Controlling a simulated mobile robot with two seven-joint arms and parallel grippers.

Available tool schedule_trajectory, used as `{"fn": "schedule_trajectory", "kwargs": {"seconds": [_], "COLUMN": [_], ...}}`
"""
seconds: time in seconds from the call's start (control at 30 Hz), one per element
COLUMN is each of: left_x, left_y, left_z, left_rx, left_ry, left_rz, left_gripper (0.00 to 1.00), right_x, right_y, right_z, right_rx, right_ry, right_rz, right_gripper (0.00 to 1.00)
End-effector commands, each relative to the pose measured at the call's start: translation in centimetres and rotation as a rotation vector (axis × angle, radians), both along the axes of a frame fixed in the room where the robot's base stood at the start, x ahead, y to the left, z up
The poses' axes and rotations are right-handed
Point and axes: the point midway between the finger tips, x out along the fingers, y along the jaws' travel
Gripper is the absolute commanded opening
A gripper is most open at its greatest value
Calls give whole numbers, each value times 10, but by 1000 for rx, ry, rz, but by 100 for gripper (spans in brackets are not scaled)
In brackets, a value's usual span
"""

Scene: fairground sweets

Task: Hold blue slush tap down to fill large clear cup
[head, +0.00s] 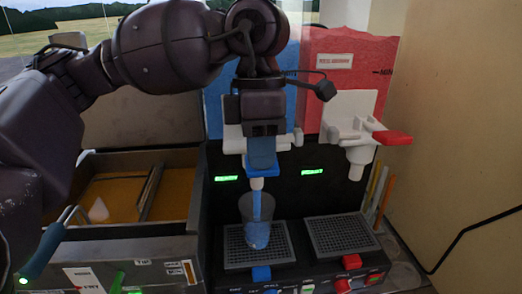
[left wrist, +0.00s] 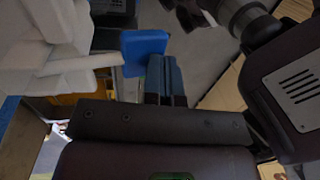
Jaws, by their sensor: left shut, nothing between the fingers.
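The blue slush tap (head: 257,182) hangs from the left tank of the slush machine, with its blue lever (head: 262,171) showing just below my left gripper. My left gripper (head: 262,163) is shut and empty, its fingertips pointing down at the lever. In the left wrist view the shut fingers (left wrist: 166,78) are close beside the blue lever (left wrist: 143,50). Whether they touch is hard to tell. The large clear cup (head: 258,222) stands upright under the tap on the left drip tray (head: 232,250). A blue stream runs into it, and blue slush shows inside. My right gripper is out of view.
A red slush tank (head: 350,62) with a red-handled tap (head: 392,137) is to the right, over an empty drip tray (head: 340,236). Coloured straws (head: 383,193) stand beside it. A fryer-like basin (head: 110,190) of orange liquid with a blue-handled basket (head: 45,248) is at left.

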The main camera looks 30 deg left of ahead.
Motion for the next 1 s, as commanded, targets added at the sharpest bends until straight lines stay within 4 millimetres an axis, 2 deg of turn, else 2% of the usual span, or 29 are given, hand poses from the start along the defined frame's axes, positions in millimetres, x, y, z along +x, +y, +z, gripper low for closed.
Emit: {"fn": "schedule_trajectory", "kwargs": {"seconds": [0.37,1.0], "left_x": [0,0], "left_y": [0,0], "left_z": [0,0], "left_rx": [0,0], "left_ry": [0,0], "left_rz": [0,0], "left_gripper": [0,0], "right_x": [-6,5], "right_y": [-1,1], "right_z": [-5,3], "right_rx": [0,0], "right_ry": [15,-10], "right_rz": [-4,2], "right_gripper": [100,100]}}
